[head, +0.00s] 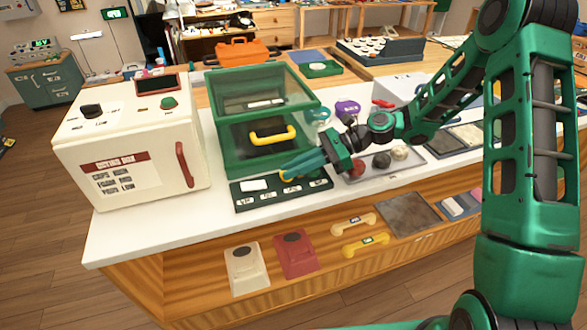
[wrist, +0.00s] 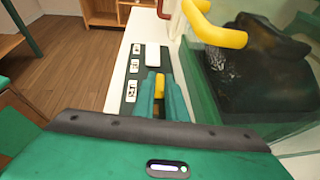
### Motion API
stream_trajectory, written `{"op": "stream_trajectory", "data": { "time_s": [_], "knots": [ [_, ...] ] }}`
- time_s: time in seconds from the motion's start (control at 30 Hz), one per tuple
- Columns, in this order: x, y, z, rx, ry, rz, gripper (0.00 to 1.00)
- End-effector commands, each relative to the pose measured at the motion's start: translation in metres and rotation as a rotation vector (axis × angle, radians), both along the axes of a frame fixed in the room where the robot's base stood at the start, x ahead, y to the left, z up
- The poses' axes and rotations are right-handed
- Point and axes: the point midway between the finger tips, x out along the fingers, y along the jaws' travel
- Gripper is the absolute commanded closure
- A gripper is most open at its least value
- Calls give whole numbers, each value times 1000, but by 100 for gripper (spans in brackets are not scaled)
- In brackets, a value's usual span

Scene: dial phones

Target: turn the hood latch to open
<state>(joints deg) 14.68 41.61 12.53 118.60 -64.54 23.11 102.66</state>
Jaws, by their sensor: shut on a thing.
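The green hood (head: 265,88) with clear panels stands on the white counter, a yellow bar handle (head: 272,135) across its front. A dark panel (head: 247,203) with white labels lies at its foot. A small yellow latch (head: 286,176) sits on this panel. My gripper (head: 291,171) reaches in from the right, its fingers shut on the latch. In the wrist view, the yellow latch (wrist: 160,84) shows between the green fingertips, beside a blank white plate (wrist: 152,55). The fingers hide much of the latch, so I cannot tell its exact angle.
A white box with a red handle (head: 185,164) stands left of the hood. A tray (head: 385,162) with round items lies to the right, near my arm. The yellow handle (wrist: 218,28) overhangs close to the fingers. The counter's front edge is near.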

Motion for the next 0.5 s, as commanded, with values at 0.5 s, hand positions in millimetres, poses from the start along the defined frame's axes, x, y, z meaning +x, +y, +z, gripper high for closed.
{"op": "stream_trajectory", "data": {
  "time_s": [0.5],
  "knots": [
    [2, -1, 0, -3, -3, -2, 70]
  ]
}}
